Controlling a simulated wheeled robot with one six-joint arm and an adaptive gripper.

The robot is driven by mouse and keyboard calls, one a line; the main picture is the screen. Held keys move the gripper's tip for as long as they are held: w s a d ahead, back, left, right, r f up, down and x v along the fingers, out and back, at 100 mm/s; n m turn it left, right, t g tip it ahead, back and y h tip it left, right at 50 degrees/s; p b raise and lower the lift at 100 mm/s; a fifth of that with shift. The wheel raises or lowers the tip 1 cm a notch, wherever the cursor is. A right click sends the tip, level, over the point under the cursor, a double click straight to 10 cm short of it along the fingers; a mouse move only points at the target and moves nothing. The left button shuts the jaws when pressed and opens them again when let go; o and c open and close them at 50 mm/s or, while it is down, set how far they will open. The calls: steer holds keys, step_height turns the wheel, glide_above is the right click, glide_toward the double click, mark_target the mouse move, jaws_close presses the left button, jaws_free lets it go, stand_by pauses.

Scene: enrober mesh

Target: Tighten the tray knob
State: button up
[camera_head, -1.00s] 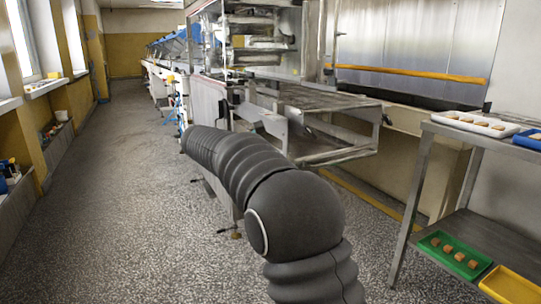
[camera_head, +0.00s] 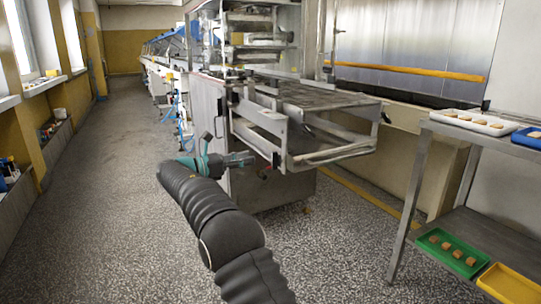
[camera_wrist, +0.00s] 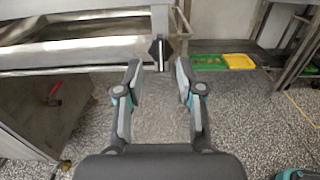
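The tray knob (camera_wrist: 158,50) is a black, lobed knob on the metal front rail of the machine's tray frame. In the wrist view it stands just beyond my fingertips, about midway between them. My gripper (camera_wrist: 158,76) is open and empty, with one finger on each side of a clear gap. In the head view my gripper (camera_head: 252,158) is by the near lower corner of the tray frame (camera_head: 265,118). A small dark shape there seems to be the knob (camera_head: 276,160). I cannot tell the exact distance between fingertips and knob.
A red-handled part (camera_wrist: 54,93) is on the cabinet side at the left of the wrist view. A steel table (camera_head: 415,180) at the right holds a white tray (camera_head: 460,122), a green tray (camera_head: 428,245) and a yellow tray (camera_head: 510,288). The aisle floor (camera_head: 110,190) is clear.

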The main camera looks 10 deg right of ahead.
mark_target(272, 154)
steer(key=x, duration=0.9)
steer(key=shift+d, duration=0.1)
steer(key=shift+f, duration=0.1)
jaws_close()
